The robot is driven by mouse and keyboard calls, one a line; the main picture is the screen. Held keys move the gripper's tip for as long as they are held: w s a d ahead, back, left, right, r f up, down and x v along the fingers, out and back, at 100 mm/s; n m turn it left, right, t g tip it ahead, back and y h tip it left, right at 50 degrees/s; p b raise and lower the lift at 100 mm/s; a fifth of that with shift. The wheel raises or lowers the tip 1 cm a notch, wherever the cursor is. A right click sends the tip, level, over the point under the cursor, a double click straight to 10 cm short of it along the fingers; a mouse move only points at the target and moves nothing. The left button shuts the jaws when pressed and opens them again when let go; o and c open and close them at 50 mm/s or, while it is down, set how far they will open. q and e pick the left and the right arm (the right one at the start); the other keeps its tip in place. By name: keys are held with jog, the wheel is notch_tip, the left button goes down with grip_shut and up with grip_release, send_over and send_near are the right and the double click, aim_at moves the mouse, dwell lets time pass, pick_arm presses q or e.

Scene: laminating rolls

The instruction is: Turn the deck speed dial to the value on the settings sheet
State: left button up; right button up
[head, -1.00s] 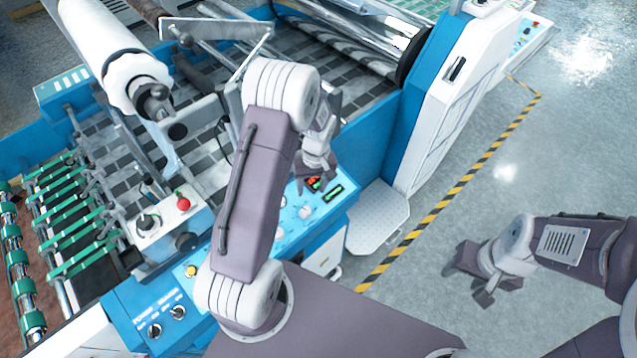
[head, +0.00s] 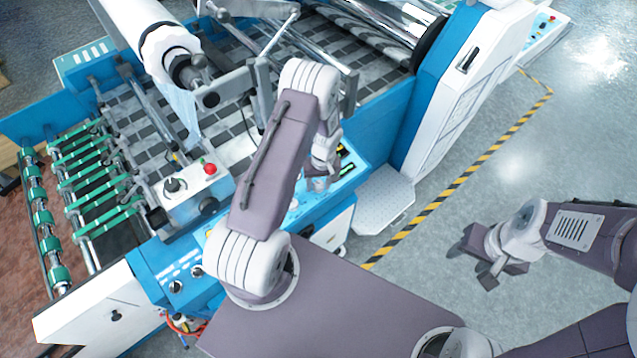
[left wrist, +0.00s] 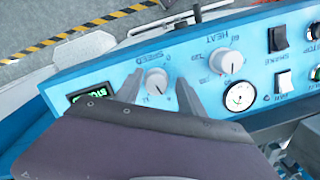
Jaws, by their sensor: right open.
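The speed dial (left wrist: 156,82) is a light round knob with a pointer line on the blue control panel (left wrist: 190,62). It appears upside down in the left wrist view, by the SPEED label. My left gripper (left wrist: 157,80) is open, with one grey finger on each side of the dial; I cannot tell whether they touch it. In the head view my left gripper (head: 319,180) is low over the panel and hides the dial. My right gripper (head: 488,266) is open and empty above the floor. I cannot make out a settings sheet.
The heat dial (left wrist: 226,61), a round gauge (left wrist: 239,97) and rocker switches (left wrist: 279,39) sit beside the speed dial. A green-lit display (left wrist: 91,93) is on its other side. The laminator's white end housing (head: 447,105) stands right of the panel. Floor at right is clear.

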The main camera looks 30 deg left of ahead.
pick_arm(q)
jog(key=shift+w, duration=0.1)
jog(key=c, duration=0.5)
jog(key=shift+w+d+f, duration=0.1)
jog(key=shift+w, duration=0.1)
grip_shut()
jog(key=shift+w, duration=0.1)
pick_arm(e)
jog(key=shift+w+f, duration=0.15)
jog(key=shift+w, duration=0.15)
pick_arm(q)
jog(key=o, duration=0.8)
grip_release()
pick_arm(e)
jog(key=shift+w+a, duration=0.1)
jog(key=shift+w, duration=0.1)
